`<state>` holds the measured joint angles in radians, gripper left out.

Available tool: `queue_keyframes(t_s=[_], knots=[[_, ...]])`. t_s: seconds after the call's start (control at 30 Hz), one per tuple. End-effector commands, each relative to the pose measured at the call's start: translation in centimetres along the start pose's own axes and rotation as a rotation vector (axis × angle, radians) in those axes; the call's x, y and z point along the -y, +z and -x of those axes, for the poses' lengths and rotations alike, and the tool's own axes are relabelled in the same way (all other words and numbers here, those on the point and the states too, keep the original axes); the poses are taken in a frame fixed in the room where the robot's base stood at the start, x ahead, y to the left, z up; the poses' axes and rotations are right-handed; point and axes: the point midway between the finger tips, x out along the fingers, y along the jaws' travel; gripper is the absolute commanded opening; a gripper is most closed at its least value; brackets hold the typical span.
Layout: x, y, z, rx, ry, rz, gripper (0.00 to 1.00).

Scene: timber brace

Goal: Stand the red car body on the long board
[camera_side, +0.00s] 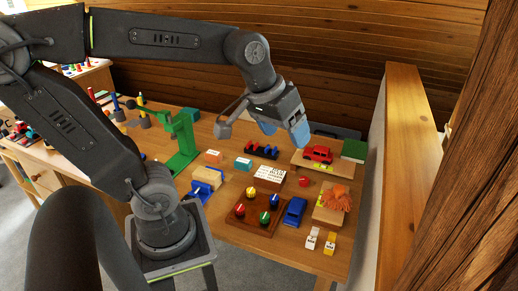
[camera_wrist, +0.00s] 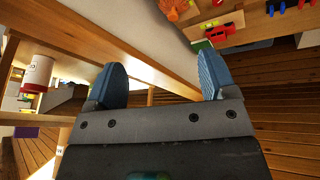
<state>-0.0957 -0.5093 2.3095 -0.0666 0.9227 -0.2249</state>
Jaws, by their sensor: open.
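The red car body (camera_side: 318,153) is at the back right of the table in the side view, upright on a pale long board (camera_side: 340,167). The red car body also shows small near the top of the wrist view (camera_wrist: 224,32). My gripper (camera_side: 284,131) is open, with blue fingers apart and nothing between them. It hangs above the table, left of the red car and higher than it, not touching it. In the wrist view my gripper (camera_wrist: 160,72) is also empty.
A green block (camera_side: 354,150) sits right of the car, near a pale wall. A blue car (camera_side: 294,211), a tray with colored pegs (camera_side: 240,222), an orange shaggy thing (camera_side: 337,197) and a green clamp-like stand (camera_side: 182,140) share the table. Free tabletop is patchy.

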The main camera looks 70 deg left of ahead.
Motion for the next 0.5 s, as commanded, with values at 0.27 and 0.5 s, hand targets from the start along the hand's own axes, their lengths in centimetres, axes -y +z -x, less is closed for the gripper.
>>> queue_keyframes(t_s=[0.27,0.5], knots=[[0.6,6.0,0.4,-0.068,0.000,-0.332,0.78],[0.7,6.4,0.3,-0.071,-0.002,-0.358,0.78]])
